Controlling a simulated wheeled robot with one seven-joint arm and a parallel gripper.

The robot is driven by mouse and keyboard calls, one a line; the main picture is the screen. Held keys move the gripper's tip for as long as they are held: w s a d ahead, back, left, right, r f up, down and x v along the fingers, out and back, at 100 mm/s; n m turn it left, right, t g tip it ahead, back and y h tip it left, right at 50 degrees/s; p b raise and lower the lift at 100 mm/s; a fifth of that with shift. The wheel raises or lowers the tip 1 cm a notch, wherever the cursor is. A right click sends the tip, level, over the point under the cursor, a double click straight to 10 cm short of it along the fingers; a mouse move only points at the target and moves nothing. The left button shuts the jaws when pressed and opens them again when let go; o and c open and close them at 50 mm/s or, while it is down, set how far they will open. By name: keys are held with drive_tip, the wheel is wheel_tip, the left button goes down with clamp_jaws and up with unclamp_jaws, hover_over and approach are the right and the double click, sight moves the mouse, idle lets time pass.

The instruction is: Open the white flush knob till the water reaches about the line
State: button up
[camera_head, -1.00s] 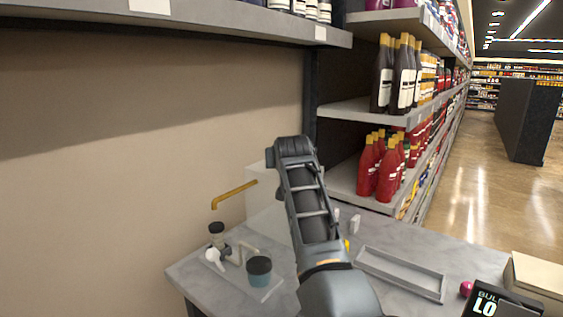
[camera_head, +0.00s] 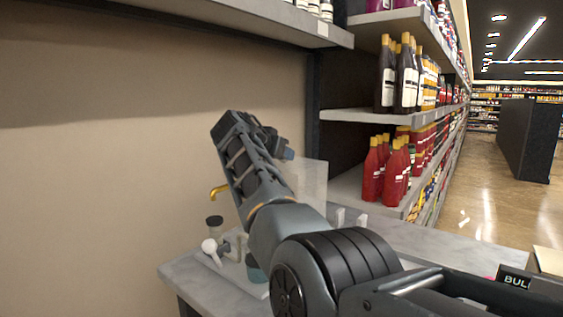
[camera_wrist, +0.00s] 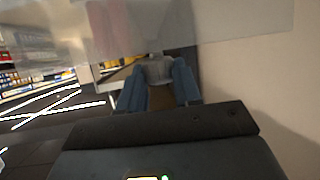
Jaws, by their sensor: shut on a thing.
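My gripper (camera_wrist: 158,88) shows two blue fingers in the wrist view, shut on a grey rounded piece (camera_wrist: 159,70). I cannot tell whether this piece is the white flush knob. In the head view my gripper (camera_head: 288,154) is at the upper left edge of a translucent tank (camera_head: 314,183), and what it holds is hidden. A white knob-like handle (camera_head: 209,246) sits on a small fitting with a dark cap (camera_head: 214,221), well below and left of my gripper. A brass spout (camera_head: 218,191) sticks out above it. No water level or line can be made out.
A grey counter (camera_head: 185,272) carries the fittings. A teal cup with a dark top (camera_head: 255,270) is partly behind my arm. Two small white pieces (camera_head: 350,217) stand right of the tank. Shelves with red bottles (camera_head: 394,172) rise behind. A beige wall closes the left.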

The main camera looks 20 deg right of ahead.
drive_tip(key=shift+f+m+g+h+b, duration=0.1)
drive_tip(key=shift+m+g+h+b, duration=0.55)
drive_tip(key=shift+m+g, duration=0.25)
idle(0.3)
drive_tip(key=o, duration=1)
drive_tip(key=shift+o, duration=0.2)
drive_tip(key=shift+a, duration=0.1)
drive_tip(key=v, duration=0.7)
drive_tip(key=shift+s+a, duration=0.2)
